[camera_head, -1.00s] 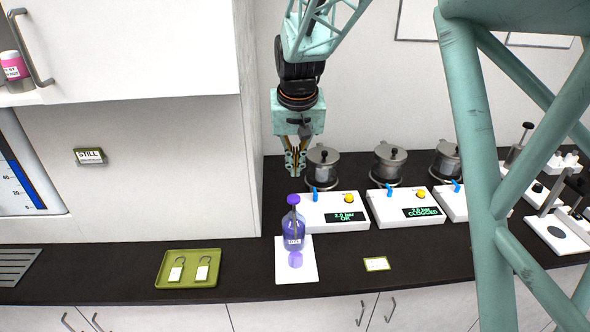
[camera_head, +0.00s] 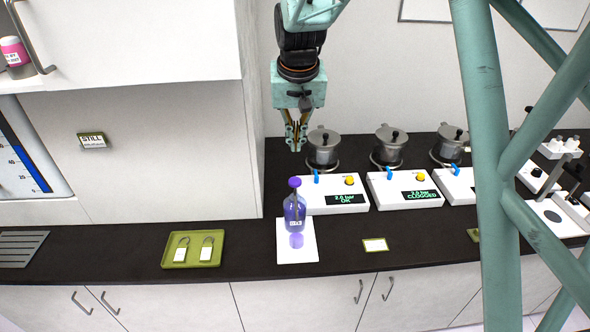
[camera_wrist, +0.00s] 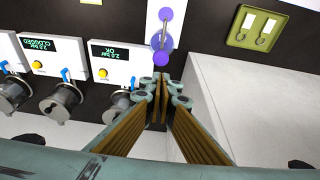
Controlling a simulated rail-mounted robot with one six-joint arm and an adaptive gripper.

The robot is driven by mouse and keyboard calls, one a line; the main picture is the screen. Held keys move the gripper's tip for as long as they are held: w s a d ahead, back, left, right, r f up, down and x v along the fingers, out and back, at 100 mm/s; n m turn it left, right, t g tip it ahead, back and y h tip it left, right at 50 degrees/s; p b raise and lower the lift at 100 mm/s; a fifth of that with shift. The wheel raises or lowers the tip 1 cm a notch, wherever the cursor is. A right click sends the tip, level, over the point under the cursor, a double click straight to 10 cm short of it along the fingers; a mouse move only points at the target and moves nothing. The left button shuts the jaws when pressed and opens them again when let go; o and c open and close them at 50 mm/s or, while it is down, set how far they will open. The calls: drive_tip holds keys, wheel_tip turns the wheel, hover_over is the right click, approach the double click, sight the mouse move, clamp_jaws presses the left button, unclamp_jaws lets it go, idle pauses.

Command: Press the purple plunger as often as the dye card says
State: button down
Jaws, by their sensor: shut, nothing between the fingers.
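A purple dye bottle (camera_head: 294,213) stands upright on a white mat (camera_head: 310,252). Its purple plunger head (camera_head: 295,182) sits on top, and it looks free of contact. My gripper (camera_head: 297,149) is shut and empty. It points down, above the plunger and apparently a little behind it. The wrist view shows the shut fingertips (camera_wrist: 160,88) beside the bottle (camera_wrist: 161,42), with a gap between. A small pale card with a green edge (camera_head: 375,244) lies right of the mat. Its writing is too small to read, and I cannot tell whether it is the dye card.
Several metal pots (camera_head: 323,150) stand close to my gripper's right, behind white display units (camera_head: 335,199). A green tray (camera_head: 193,250) with two tags lies left of the mat. A cabinet side (camera_head: 250,130) bounds the left. The counter around the mat is mostly clear.

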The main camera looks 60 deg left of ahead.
drive_tip(key=shift+f, duration=0.2)
drive_tip(key=b, duration=0.4)
hover_over(295, 181)
wheel_tip(295, 181, down, 11)
drive_tip(key=shift+f+b, duration=0.3)
drive_tip(key=shift+f, duration=0.8)
drive_tip(key=shift+f, duration=0.1)
drive_tip(key=shift+f+b, duration=0.8)
drive_tip(key=shift+f, duration=0.7)
drive_tip(key=shift+r+p, duration=0.3)
drive_tip(key=shift+r, duration=0.5)
drive_tip(key=v, duration=1.2)
drive_tip(key=shift+w+a+r, duration=0.2)
drive_tip(key=shift+a+r, duration=0.1)
drive_tip(key=shift+r, duration=0.15)
